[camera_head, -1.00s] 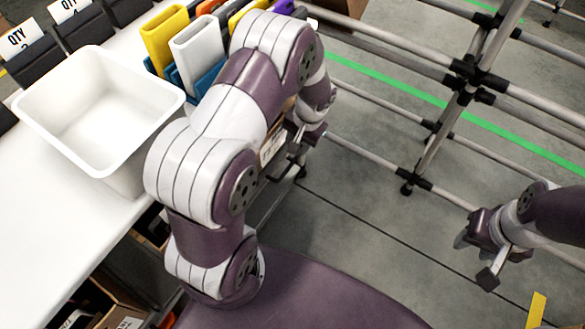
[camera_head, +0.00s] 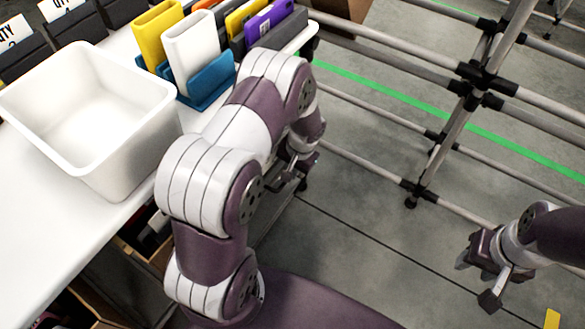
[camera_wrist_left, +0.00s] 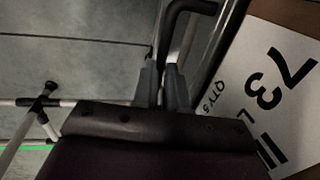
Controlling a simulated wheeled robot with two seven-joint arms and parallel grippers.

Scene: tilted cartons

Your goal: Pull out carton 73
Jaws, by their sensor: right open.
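Carton 73 shows in the left wrist view as a brown surface with a white label (camera_wrist_left: 265,95) reading 73 and QTY 5, turned on its side, at the right. My left gripper (camera_wrist_left: 163,75) has its fingers close together, left of the label; a dark bent bar (camera_wrist_left: 190,6) runs down to them. I cannot tell whether the fingers clasp it. In the head view my left gripper (camera_head: 288,178) is small and partly hidden by my arm beyond the table edge, and the carton's label does not show. My right gripper (camera_head: 475,281) is open and empty at the right.
A white bin (camera_head: 95,110) stands on the white table (camera_head: 35,215), with coloured flat items (camera_head: 190,50) in blue holders behind it. Open brown boxes (camera_head: 140,255) sit below the table edge. A pipe rack (camera_head: 450,130) stands at the upper right. Grey floor lies between.

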